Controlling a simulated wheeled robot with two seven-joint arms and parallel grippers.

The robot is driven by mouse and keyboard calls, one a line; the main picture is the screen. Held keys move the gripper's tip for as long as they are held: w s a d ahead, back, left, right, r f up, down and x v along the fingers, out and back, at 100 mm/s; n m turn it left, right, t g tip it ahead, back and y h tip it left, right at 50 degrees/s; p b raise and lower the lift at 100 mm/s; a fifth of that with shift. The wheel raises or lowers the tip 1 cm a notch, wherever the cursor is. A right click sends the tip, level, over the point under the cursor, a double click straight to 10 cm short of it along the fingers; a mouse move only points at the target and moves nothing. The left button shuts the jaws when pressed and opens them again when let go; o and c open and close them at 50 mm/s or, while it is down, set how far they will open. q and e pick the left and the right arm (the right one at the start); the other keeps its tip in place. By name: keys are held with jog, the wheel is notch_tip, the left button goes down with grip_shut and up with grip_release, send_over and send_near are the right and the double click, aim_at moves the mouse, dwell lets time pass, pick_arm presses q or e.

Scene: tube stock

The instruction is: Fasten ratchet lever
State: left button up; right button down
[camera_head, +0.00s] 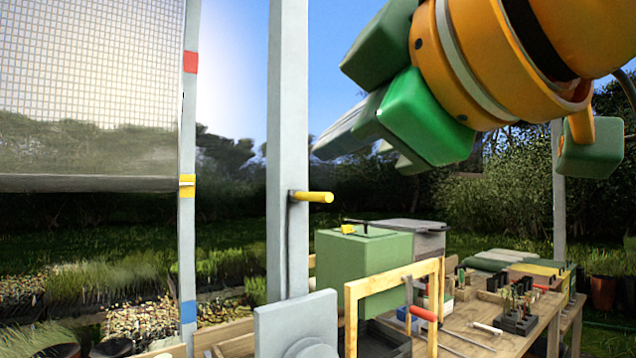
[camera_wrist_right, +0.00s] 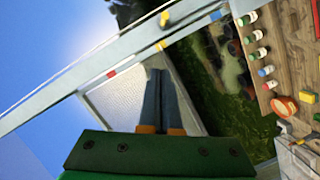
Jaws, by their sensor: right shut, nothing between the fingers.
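A yellow lever handle (camera_head: 315,197) sticks out to the right from a pale grey post (camera_head: 287,120) in the head view. In the right wrist view a small yellow piece near the top (camera_wrist_right: 164,18) looks like the same lever. My right gripper (camera_head: 325,150) comes in from the upper right, above the lever and apart from it. Its grey fingers point left and slightly down. In the right wrist view the fingers (camera_wrist_right: 157,75) are together with nothing between them. My left gripper is not in view.
A mesh screen (camera_head: 90,95) hangs at the left beside a thinner post (camera_head: 187,130) with red, yellow and blue bands. Below the lever stand a green box (camera_head: 365,262), a wooden frame (camera_head: 440,295) and a cluttered bench (camera_head: 530,335). Open air surrounds the lever's free end.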

aim_at(311, 197)
jog(key=w+a+f+p, duration=0.2)
jog(key=w+f+p, duration=0.2)
jog(key=w, duration=0.8)
